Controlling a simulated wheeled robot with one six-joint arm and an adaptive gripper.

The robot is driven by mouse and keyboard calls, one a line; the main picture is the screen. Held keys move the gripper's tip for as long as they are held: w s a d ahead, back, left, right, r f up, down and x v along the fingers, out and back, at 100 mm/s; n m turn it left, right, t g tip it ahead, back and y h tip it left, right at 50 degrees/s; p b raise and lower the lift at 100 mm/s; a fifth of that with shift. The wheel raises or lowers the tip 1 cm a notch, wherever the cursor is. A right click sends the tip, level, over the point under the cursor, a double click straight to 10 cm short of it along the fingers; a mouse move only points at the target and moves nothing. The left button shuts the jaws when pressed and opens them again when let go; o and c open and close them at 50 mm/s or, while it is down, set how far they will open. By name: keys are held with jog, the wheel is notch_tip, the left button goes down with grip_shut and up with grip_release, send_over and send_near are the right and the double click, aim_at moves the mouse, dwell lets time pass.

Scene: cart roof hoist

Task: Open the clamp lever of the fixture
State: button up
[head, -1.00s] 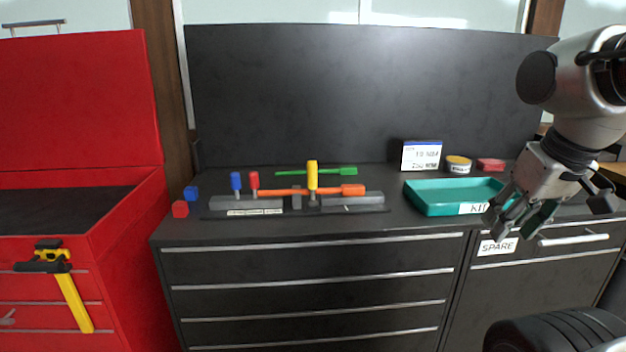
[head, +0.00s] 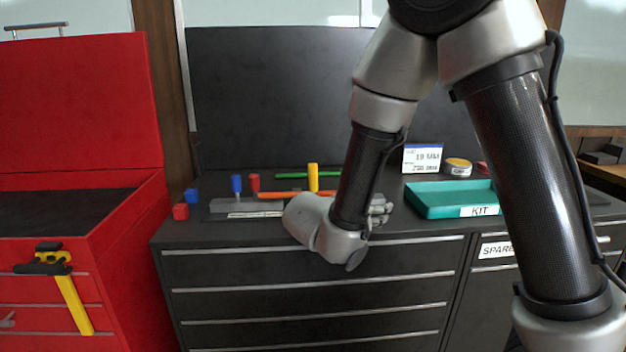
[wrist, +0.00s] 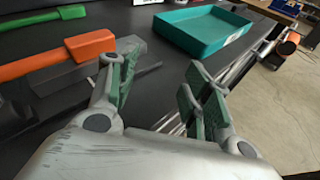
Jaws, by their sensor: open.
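The fixture (head: 235,207) is a low grey bar on the bench top, its right part hidden behind my arm in the head view. A yellow upright lever (head: 313,177) stands over it, just left of my forearm; I take it for the clamp lever. An orange-handled tool (head: 268,195) lies along the fixture; its thick orange handle (wrist: 90,45) shows left of my gripper in the wrist view. My gripper (wrist: 160,78) is open and empty, with green pads, above the bench near its front edge. In the head view it is mostly hidden. The yellow lever is out of the wrist view.
A teal tray (head: 420,208) labelled KIT stands to the right. A green-handled tool (head: 290,175) lies behind the fixture. Blue and red upright handles (head: 236,183) stand at its left. A small sign (head: 422,158) and a tin (head: 458,167) stand at the back right.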

aim_at(312, 181)
jog(key=w+a+n+t+y, duration=0.1)
jog(key=a+n, duration=0.1)
jog(key=a, duration=0.1)
jog(key=w+a+n+t+y, duration=0.1)
jog(key=a+n+t, duration=0.1)
jog(key=a, duration=0.1)
jog(key=w+a+n+t+y, duration=0.1)
jog(key=a+n+y, duration=0.1)
jog(key=a, duration=0.1)
jog(key=shift+w+a+r+t, duration=0.1)
jog(key=shift+a+r+t, duration=0.05)
jog(key=shift+r+t, duration=0.2)
jog(key=a+r+n+t+y, duration=0.1)
jog(key=a, duration=0.1)
jog(key=a+r+n+y, duration=0.1)
jog(key=a+n+t+y, duration=0.1)
jog(key=a, duration=0.1)
jog(key=shift+w+a+r+t, duration=0.2)
jog(key=shift+a+r+t, duration=0.1)
jog(key=shift+r+t, duration=0.1)
jog(key=w, duration=0.3)
jog(key=w+d, duration=0.1)
jog(key=w, duration=0.2)
jog(key=shift+d+r, duration=0.1)
jog(key=shift+d, duration=0.05)
jog(key=shift+w+d, duration=0.15)
jog(key=shift+w, duration=0.6)
grip_shut()
